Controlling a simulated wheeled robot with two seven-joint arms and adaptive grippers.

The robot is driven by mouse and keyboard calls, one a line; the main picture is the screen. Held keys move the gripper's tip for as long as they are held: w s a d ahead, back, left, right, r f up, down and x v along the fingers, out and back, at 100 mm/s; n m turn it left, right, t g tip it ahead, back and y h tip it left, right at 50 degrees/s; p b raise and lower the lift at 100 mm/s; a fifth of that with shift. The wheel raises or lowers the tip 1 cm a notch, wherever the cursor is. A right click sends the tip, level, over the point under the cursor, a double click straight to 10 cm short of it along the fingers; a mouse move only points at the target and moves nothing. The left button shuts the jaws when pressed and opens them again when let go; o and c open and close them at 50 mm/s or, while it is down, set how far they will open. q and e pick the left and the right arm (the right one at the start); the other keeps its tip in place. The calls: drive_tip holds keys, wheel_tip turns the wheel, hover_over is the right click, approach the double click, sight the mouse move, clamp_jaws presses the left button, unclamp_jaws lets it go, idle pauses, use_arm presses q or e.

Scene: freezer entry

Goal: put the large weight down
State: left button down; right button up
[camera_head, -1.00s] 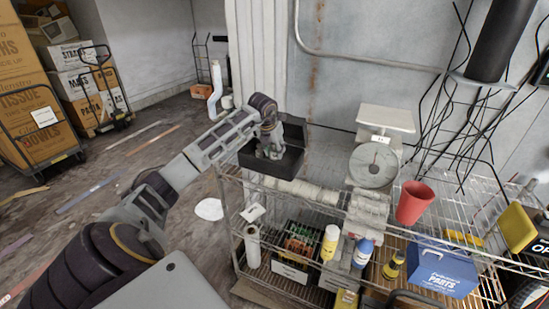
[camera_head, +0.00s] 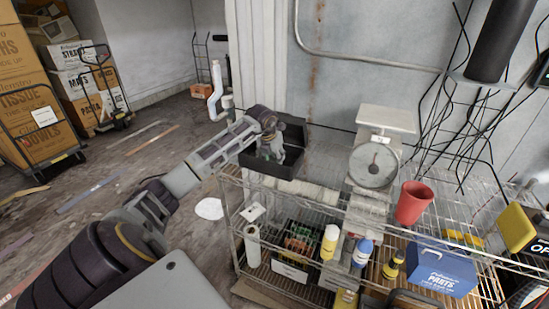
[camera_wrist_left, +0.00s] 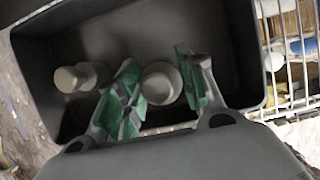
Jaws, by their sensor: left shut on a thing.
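My left gripper (camera_head: 272,152) reaches down into an open dark box (camera_head: 290,168) on the left end of the wire shelf. In the left wrist view its green-padded fingers (camera_wrist_left: 158,88) are shut on a pale round weight (camera_wrist_left: 160,84), the larger of two in sight. Part of this weight is hidden by the fingers, and I cannot tell whether it touches the box floor. A smaller pale weight (camera_wrist_left: 74,78) is in the same box, left of the fingers. My right gripper is not in view.
A dial scale (camera_head: 374,163) stands right of the box, with a red cup (camera_head: 413,203) beyond it. The lower shelf holds bottles and a blue parts box (camera_head: 443,270). The wall is close behind, and black rods stand at the right.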

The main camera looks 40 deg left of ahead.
use_arm(q)
drive_tip(key=c, duration=0.9)
unclamp_jaws()
drive_tip(key=b+v, duration=0.1)
drive_tip(key=v, duration=1.1)
